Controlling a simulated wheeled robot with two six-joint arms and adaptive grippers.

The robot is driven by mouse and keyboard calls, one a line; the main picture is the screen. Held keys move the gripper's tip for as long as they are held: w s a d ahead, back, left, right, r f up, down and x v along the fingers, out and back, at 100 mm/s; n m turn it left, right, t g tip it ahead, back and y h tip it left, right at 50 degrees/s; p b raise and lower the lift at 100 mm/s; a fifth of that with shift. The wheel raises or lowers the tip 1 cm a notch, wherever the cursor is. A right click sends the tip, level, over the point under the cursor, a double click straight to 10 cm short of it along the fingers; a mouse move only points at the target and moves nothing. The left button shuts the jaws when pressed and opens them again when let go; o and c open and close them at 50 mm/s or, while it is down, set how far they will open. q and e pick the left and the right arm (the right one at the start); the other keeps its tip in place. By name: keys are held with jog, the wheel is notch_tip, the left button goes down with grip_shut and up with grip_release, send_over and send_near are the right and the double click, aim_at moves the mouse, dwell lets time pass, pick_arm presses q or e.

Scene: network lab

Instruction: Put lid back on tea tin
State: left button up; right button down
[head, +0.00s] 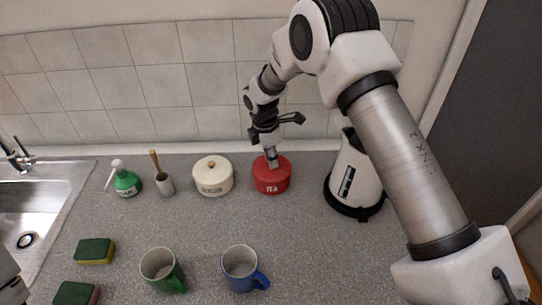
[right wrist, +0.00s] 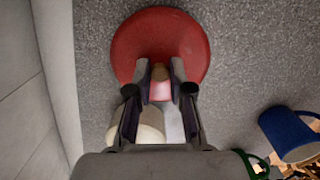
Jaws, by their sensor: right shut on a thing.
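The red tea tin (head: 272,182), marked TEA, stands upright on the counter near the back wall. Its red lid (right wrist: 158,30) is on top of the tin, and I see no clear gap between them in the head view. My right gripper (head: 273,161) reaches down from above onto the lid. In the right wrist view the gripper (right wrist: 160,75) is shut on the lid's small light knob (right wrist: 160,72). The fingers hide part of the lid's top. My left gripper is not in view.
A cream tin (head: 212,180) stands close to the left, a white kettle (head: 352,170) to the right. A green spray bottle (head: 125,182) and brush pot (head: 165,186) are farther left. Green (head: 160,270) and blue (head: 240,268) mugs stand in front. The counter between is clear.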

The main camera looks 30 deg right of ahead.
dwell(0.3)
jog(key=shift+c, duration=2.4)
grip_release()
jog(key=shift+r+p, duration=3.05)
jog(key=shift+r, duration=0.45)
grip_shut()
jog(key=shift+f, duration=0.4)
jog(key=shift+f+b, duration=1.35)
jog(key=shift+f, duration=1.25)
